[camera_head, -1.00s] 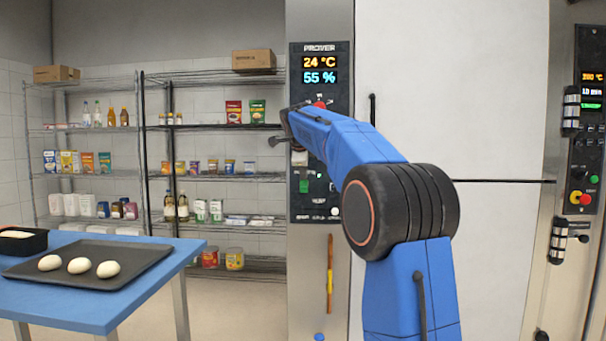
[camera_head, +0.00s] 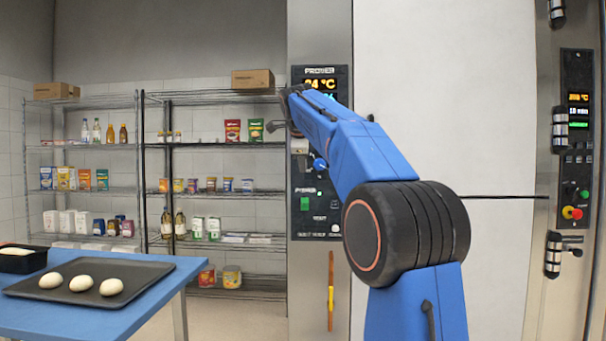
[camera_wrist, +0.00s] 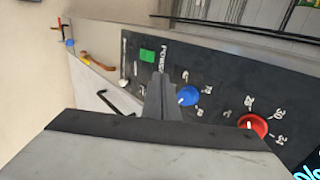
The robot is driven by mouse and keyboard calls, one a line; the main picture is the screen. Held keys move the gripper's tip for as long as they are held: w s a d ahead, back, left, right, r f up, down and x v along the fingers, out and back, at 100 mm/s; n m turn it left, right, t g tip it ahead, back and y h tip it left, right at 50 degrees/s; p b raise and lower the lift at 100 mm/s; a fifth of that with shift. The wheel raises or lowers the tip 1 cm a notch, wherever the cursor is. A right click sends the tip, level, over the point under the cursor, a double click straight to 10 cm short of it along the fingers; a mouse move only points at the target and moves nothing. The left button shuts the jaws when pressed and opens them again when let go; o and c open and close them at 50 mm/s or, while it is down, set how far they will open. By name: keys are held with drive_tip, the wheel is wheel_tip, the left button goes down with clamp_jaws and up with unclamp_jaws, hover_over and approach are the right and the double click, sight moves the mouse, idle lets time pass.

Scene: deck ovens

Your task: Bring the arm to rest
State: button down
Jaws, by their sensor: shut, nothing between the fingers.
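My blue arm (camera_head: 365,160) is raised and bent in front of the prover in the head view. Its forearm slants up and left across the prover's control panel (camera_head: 319,215), covering part of the display. My gripper is mostly hidden behind the forearm there. In the wrist view, my gripper (camera_wrist: 160,98) is shut and empty, its dark fingers in front of the panel. There, a blue knob (camera_wrist: 188,96), a red knob (camera_wrist: 253,126) and a green switch (camera_wrist: 148,55) show close to the fingers. I cannot tell whether the fingers touch the panel.
A blue table (camera_head: 150,312) at left bears a dark tray (camera_head: 145,272) with three pale dough pieces. Wire shelves (camera_head: 215,145) with groceries stand behind. A steel oven panel (camera_head: 577,130) with handles is at right. Open floor shows between table and prover.

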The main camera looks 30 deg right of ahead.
drive_tip(key=shift+s+r, duration=0.1)
drive_tip(key=shift+r, duration=0.05)
idle(0.4)
drive_tip(key=s+a+f+n+g+y, duration=0.1)
drive_tip(key=s+a+f+n+y, duration=0.1)
drive_tip(key=s+a+f+n, duration=0.55)
drive_tip(key=s+a+f+n+y, duration=0.1)
drive_tip(key=s+a+f+n, duration=0.4)
drive_tip(key=s+f, duration=0.55)
drive_tip(key=s+a+f+n, duration=0.3)
drive_tip(key=s+f+n, duration=0.1)
drive_tip(key=s+f, duration=0.5)
drive_tip(key=s+a+f+n+g+y, duration=0.1)
drive_tip(key=s+a+f+n, duration=0.2)
drive_tip(key=s+f, duration=0.7)
drive_tip(key=s+a+f+n+g+y, duration=0.1)
drive_tip(key=s+a+f+n, duration=0.2)
drive_tip(key=s+f, duration=0.6)
drive_tip(key=shift+s+f+n, duration=0.35)
drive_tip(key=shift+f+n, duration=0.2)
drive_tip(key=shift+n, duration=0.6)
drive_tip(key=shift+a, duration=0.1)
